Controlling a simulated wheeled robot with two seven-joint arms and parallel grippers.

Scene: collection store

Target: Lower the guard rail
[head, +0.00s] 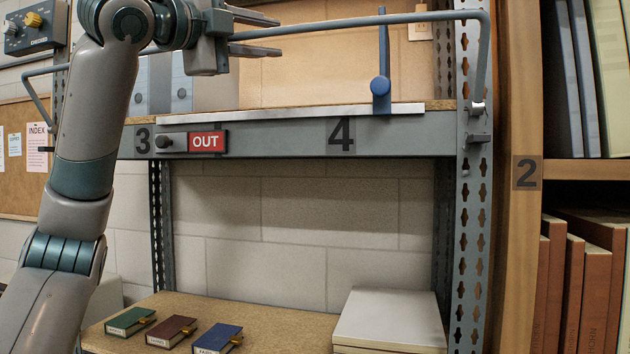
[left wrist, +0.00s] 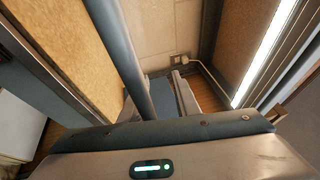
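The guard rail (head: 400,18) is a grey-blue bar crossing in front of the upper shelf, well above its edge. Its right end bends down to a joint on the perforated upright; a bent left end shows behind my arm. My left gripper (head: 268,34) is at the rail's left part, fingers apart, one above and one below the bar. A gap shows between the bar and the fingers. In the left wrist view the rail (left wrist: 121,58) runs down close to the gripper, where contact is hidden. My right gripper is in neither view.
Small books (head: 171,331) and a pale box stack (head: 390,320) lie on the lower shelf. A wooden bookcase (head: 525,230) stands close at right.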

